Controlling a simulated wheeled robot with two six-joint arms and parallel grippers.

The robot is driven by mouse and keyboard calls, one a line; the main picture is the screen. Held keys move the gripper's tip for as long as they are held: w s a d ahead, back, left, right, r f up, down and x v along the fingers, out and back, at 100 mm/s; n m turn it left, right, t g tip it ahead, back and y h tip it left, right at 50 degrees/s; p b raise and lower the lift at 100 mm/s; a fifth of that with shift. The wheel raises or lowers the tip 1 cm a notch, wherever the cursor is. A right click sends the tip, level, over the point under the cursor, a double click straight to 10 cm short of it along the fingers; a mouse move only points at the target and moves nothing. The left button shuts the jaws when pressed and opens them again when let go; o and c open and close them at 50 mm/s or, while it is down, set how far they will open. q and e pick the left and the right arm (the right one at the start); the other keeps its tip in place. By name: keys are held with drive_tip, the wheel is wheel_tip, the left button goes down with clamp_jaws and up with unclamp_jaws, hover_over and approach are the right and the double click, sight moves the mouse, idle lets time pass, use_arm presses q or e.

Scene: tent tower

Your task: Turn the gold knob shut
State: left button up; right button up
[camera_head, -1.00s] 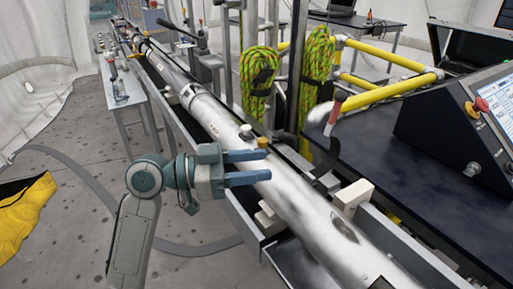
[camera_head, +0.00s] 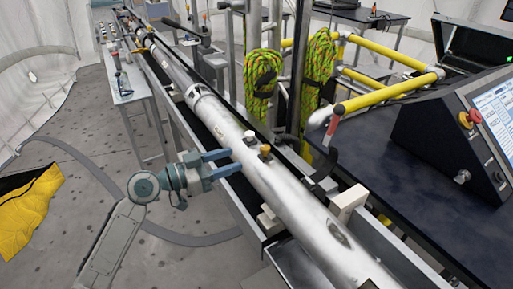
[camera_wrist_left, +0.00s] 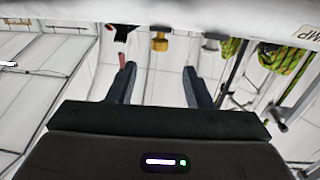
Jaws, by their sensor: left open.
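In the left wrist view the gold knob (camera_wrist_left: 159,42) shows ahead of the gap between the open fingers (camera_wrist_left: 158,70), hanging below the tube (camera_wrist_left: 210,15) in that picture. My right gripper is not in view.
The tube lies along a metal trough (camera_head: 220,185). A white block (camera_head: 348,202) stands beside the tube. Coiled green ropes (camera_head: 263,80) hang behind it. A dark table with a control console (camera_head: 470,130) is at the right. The floor at left is open, with a yellow cloth (camera_head: 30,210).

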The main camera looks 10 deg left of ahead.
sight(261, 150)
use_arm(q)
drive_tip(key=p+x, duration=0.2)
drive_tip(key=x, duration=0.4)
drive_tip(key=shift+w+d+r+p, duration=0.15)
drive_tip(key=shift+w+d+p, duration=0.1)
drive_tip(key=shift+d+p, duration=0.1)
drive_tip(key=shift+x, duration=0.75)
drive_tip(key=c, duration=1)
